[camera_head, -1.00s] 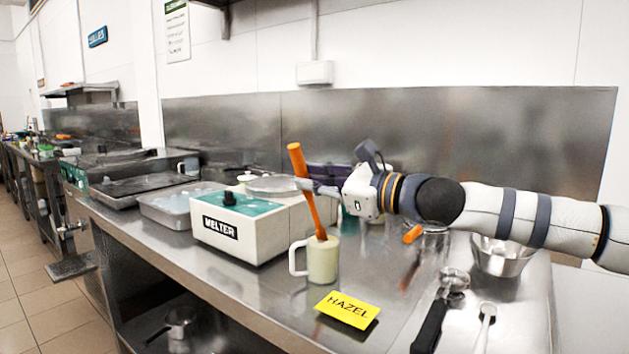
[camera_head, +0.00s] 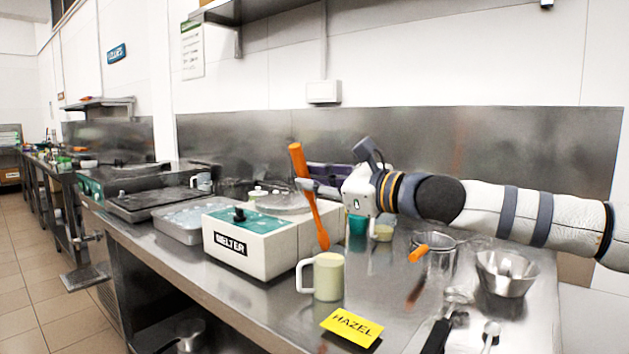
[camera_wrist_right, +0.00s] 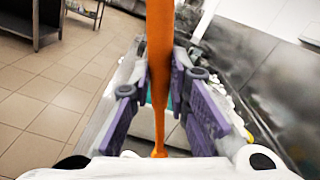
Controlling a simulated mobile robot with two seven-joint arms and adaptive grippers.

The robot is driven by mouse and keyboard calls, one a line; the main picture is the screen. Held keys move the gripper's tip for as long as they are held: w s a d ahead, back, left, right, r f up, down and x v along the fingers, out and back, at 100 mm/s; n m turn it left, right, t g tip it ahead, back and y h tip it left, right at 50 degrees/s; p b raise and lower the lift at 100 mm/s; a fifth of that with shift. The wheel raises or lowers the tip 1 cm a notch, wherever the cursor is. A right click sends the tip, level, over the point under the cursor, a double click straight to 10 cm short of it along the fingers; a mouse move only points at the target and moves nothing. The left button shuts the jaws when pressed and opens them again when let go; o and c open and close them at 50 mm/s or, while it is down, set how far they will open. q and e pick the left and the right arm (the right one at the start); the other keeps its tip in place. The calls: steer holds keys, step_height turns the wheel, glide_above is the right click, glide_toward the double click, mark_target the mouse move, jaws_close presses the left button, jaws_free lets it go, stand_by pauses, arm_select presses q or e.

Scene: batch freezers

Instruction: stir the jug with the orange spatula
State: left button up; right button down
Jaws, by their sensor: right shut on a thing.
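The orange spatula (camera_head: 313,212) is held near upright, slightly tilted, in my right gripper (camera_head: 318,187). Its purple fingers are shut on the shaft, which also shows in the right wrist view (camera_wrist_right: 158,65). The cream jug (camera_head: 328,280), with a handle on its left, stands upright on the steel counter. The spatula's lower end shows at the jug's back rim; I cannot tell whether its tip is inside the jug or behind it. The jug's inside is hidden. My left gripper is out of view.
A yellow HAZEL card (camera_head: 352,328) lies in front. A clear container (camera_head: 440,258), a metal bowl (camera_head: 506,275) and a black-handled scoop (camera_head: 437,337) are to the right.

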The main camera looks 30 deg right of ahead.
steer(key=shift+r, duration=0.1)
step_height(320, 180, up, 5)
steer(key=shift+f, duration=0.1)
stand_by(0.5)
stand_by(0.9)
